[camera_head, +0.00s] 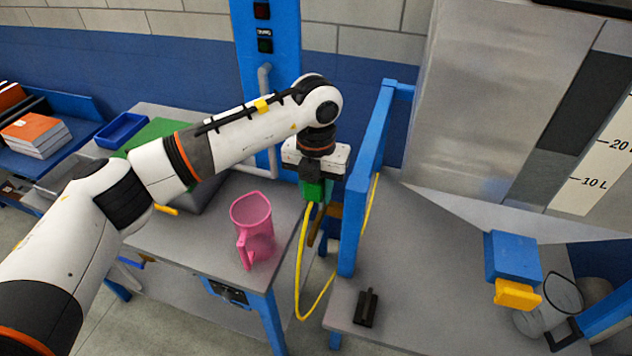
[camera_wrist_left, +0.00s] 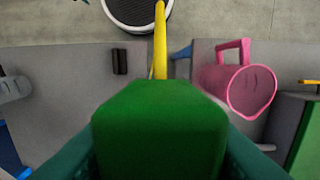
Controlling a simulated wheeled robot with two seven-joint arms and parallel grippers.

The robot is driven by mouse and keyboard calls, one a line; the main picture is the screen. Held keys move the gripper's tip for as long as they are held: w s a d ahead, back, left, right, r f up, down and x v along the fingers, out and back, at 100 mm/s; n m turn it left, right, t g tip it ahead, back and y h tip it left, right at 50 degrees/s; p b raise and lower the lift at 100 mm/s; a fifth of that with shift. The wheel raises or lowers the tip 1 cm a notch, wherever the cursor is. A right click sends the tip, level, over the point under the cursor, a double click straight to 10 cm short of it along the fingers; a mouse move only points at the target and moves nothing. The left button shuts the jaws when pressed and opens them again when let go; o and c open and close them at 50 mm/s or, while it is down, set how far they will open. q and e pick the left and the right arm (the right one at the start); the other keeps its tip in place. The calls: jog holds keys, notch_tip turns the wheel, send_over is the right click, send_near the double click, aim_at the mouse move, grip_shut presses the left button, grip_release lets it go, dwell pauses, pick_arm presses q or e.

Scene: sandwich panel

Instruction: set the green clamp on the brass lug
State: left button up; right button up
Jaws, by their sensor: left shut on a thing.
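The green clamp (camera_head: 313,191) is in my left gripper (camera_head: 316,176), which is shut on it and points down beside the blue upright frame. A yellow cable (camera_head: 299,262) hangs from the clamp in a loop between the two tables. In the left wrist view the clamp (camera_wrist_left: 160,130) fills the lower middle and hides what lies under it. A small brownish-gold piece (camera_head: 335,211) shows just right of and below the clamp, by the blue frame; it may be the brass lug, but I cannot tell for sure. I cannot tell whether the clamp touches it. My right gripper is not in view.
A pink jug (camera_head: 252,228) stands on the left table, near the gripper. The blue frame (camera_head: 363,185) rises close on the gripper's right. A small black block (camera_head: 366,307) lies on the right grey table (camera_head: 425,260). A blue-and-yellow device (camera_head: 513,258) is farther right.

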pick_arm(q)
jog(key=b, duration=0.2)
send_over(316, 223)
jog(key=shift+f, duration=2.15)
jog(key=shift+w+f+b, duration=0.1)
jog(key=shift+f+b, duration=1.55)
jog(key=shift+f, duration=0.4)
jog(key=shift+f+b, duration=0.55)
jog(key=o, duration=1.1)
jog(key=shift+o, duration=0.2)
